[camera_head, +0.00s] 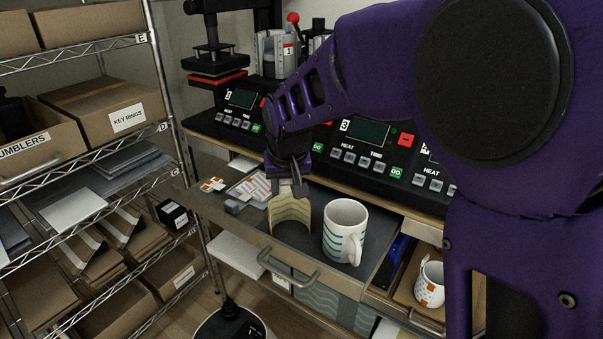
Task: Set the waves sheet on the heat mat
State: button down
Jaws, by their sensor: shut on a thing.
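My gripper (291,189), dark-tipped at the end of my purple arm, is shut on the top edge of a curved cream sheet (290,212). The sheet stands upright over a dark pulled-out tray (310,252). No wave print shows on its visible face, so I cannot tell for sure that it is the waves sheet. A white mug (344,232) with teal wavy bands stands upright on the tray, just right of the sheet and apart from it. I cannot make out a separate heat mat. Whether the sheet's lower edge touches the tray is unclear.
Small printed sheets (250,187) lie on the tray's left. Press control panels (365,150) line the bench behind. A second mug (430,284) with orange patches sits in a lower drawer at right. Wire shelving (150,130) with boxes stands left.

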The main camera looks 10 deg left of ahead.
jog(key=c, duration=0.5)
grip_release()
jog(key=shift+c, duration=0.2)
jog(key=shift+r, duration=0.4)
jog(key=p+v, duration=0.1)
jog(key=v, duration=1)
jog(key=shift+s+r+p, duration=0.2)
jog(key=shift+r+p, duration=0.05)
jog(key=shift+p, duration=0.05)
